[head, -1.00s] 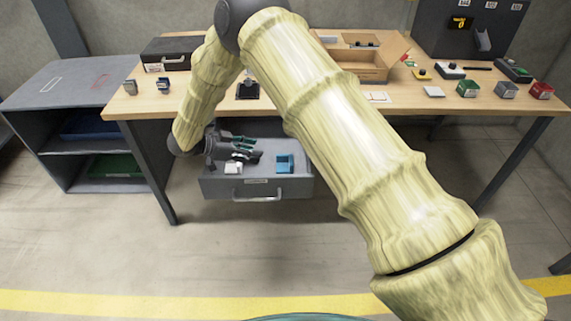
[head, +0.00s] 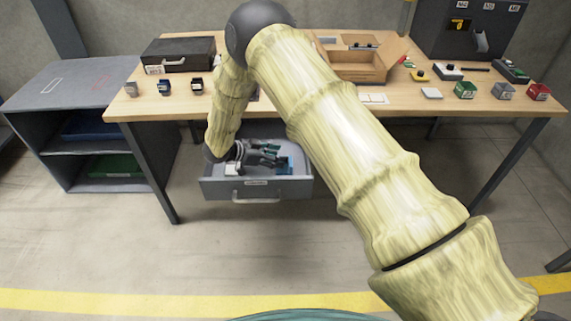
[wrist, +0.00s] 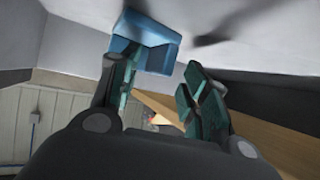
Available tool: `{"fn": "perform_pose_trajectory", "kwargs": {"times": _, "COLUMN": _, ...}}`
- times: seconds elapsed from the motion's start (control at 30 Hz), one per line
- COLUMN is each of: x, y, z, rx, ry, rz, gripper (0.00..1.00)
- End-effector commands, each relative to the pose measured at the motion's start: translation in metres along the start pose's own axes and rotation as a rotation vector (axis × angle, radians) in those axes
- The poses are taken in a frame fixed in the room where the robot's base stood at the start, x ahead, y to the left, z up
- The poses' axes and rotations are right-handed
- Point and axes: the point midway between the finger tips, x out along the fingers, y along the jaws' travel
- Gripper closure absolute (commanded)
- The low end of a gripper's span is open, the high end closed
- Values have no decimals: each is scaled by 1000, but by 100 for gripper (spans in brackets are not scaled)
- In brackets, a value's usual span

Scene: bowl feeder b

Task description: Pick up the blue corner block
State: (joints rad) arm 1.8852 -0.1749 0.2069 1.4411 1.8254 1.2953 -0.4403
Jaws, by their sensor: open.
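The blue corner block (head: 284,166) lies in the right part of the open grey drawer (head: 210,189) under the table. In the wrist view the block (wrist: 148,38) is at the top, by the tip of the left finger, which overlaps its lower edge. I cannot tell whether they touch. My gripper (head: 272,153) is inside the drawer, at the block's left and partly over it in the head view. In the wrist view my gripper (wrist: 160,75) has its teal-padded fingers apart, with nothing held between them.
A white block (head: 232,169) lies in the drawer's left part. The wooden table (head: 300,101) is above the drawer, with a black case (head: 178,55), a wooden divided tray (head: 350,66) and several small blocks on top. A grey shelf (head: 60,100) stands at the left.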

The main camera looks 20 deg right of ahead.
Motion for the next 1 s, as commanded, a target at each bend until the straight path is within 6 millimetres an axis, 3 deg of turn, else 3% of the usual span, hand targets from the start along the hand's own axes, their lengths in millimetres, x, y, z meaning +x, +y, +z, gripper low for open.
{"fn": "perform_pose_trajectory", "kwargs": {"times": 0.2, "x": 2, "y": 0, "z": 0, "rx": 0, "ry": 0, "rz": 0, "gripper": 54}}
{"fn": "perform_pose_trajectory", "kwargs": {"times": 0.47, "x": 1, "y": 0, "z": 0, "rx": 0, "ry": -1, "rz": 0, "gripper": 100}}
{"fn": "perform_pose_trajectory", "kwargs": {"times": 0.83, "x": 1, "y": 0, "z": 0, "rx": 0, "ry": -1, "rz": 0, "gripper": 100}}
{"fn": "perform_pose_trajectory", "kwargs": {"times": 1.0, "x": -4, "y": -1, "z": -10, "rx": 1, "ry": -1, "rz": 0, "gripper": 100}}
